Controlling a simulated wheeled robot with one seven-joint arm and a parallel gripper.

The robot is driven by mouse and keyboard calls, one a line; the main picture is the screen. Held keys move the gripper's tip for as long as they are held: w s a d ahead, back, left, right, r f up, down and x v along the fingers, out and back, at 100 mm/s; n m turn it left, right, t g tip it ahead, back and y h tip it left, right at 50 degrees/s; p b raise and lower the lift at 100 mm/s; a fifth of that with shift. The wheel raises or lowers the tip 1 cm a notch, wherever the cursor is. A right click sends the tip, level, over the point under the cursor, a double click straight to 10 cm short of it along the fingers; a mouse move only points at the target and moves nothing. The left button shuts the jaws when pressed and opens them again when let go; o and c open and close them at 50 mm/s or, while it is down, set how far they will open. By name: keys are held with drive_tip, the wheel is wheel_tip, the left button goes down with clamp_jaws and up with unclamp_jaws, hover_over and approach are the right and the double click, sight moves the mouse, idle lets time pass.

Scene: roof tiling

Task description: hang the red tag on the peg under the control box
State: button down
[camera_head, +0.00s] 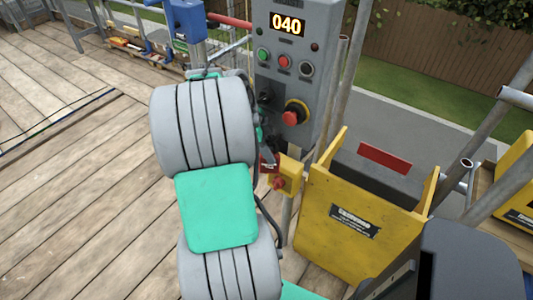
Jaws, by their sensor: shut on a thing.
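The grey control box (292,70) stands on a post at the top centre, with an orange 040 display, green and red buttons and a red emergency knob on a yellow ring. My grey and teal arm covers the area left of and below it. My gripper (267,155) shows only in part as a dark shape at the arm's right edge, just below the control box. It is shut on a small red tag (269,167), mostly hidden. I cannot make out the peg under the control box.
A small yellow box (288,176) with a red knob sits right beside the tag. A large yellow tray-like part (345,215) stands to the right, near scaffold poles (345,85). Wooden decking (70,160) on the left is mostly clear.

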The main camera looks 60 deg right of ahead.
drive_tip(key=shift+s+d, duration=0.2)
drive_tip(key=shift+s, duration=0.05)
drive_tip(key=c, duration=1.4)
unclamp_jaws()
drive_tip(key=shift+o, duration=0.3)
drive_tip(key=shift+f, duration=0.1)
